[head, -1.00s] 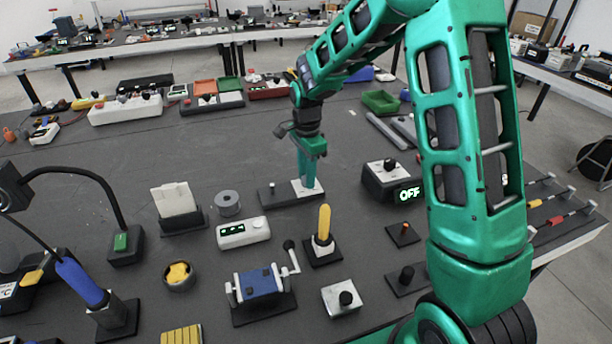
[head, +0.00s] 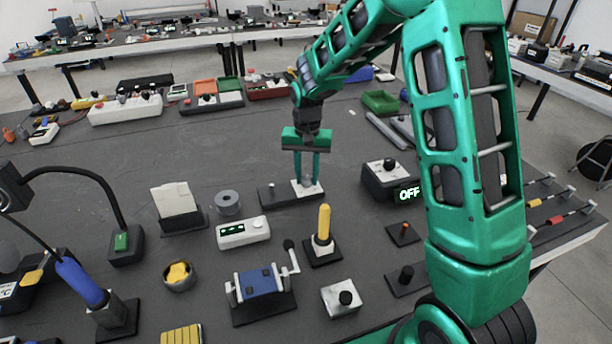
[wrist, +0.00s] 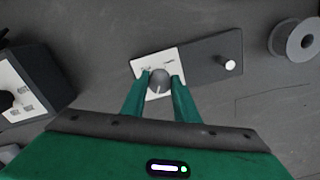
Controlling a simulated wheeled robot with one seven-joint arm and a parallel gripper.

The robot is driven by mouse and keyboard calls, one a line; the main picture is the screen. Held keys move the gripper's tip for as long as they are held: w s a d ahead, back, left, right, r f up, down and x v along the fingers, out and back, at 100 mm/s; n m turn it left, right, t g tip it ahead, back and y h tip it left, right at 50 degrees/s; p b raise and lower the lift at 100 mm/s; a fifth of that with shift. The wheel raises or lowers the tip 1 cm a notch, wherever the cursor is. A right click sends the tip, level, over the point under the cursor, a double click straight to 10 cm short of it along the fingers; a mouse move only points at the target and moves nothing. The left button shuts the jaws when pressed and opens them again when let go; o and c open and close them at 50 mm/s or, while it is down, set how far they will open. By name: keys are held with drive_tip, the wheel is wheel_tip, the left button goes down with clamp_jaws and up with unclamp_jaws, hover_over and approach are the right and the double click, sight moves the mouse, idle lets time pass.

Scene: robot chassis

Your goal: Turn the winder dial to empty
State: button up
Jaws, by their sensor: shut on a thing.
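The winder dial is a round grey knob (wrist: 159,80) on a white plate (wrist: 150,64) at one end of a dark base (wrist: 212,58). Small labels lie along the plate's edge, too small to read. A pale line on the knob points towards the bottom of the wrist view. My gripper (wrist: 161,76) points down with one green finger on each side of the knob, shut on it. In the head view my gripper (head: 307,182) stands over the white plate, and its fingers partly hide the knob.
A short pale peg (wrist: 230,65) stands on the base's other end. A grey spool (head: 228,203) lies left of it in the head view. A dark box with an OFF display (head: 407,194) stands to the right. A yellow-handled lever (head: 324,222) stands in front.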

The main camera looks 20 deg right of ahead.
drive_tip(key=n, duration=0.4)
drive_tip(key=shift+w+d+r, duration=0.1)
drive_tip(key=shift+w+r, duration=0.05)
drive_tip(key=shift+w, duration=0.15)
drive_tip(key=n, duration=0.9)
drive_tip(key=shift+n, duration=0.3)
drive_tip(key=n, duration=0.3)
drive_tip(key=shift+n, duration=0.3)
drive_tip(key=n, duration=0.3)
drive_tip(key=shift+n, duration=0.3)
drive_tip(key=n, duration=0.4)
drive_tip(key=shift+n, duration=0.3)
drive_tip(key=n, duration=0.4)
drive_tip(key=shift+n, duration=1.8)
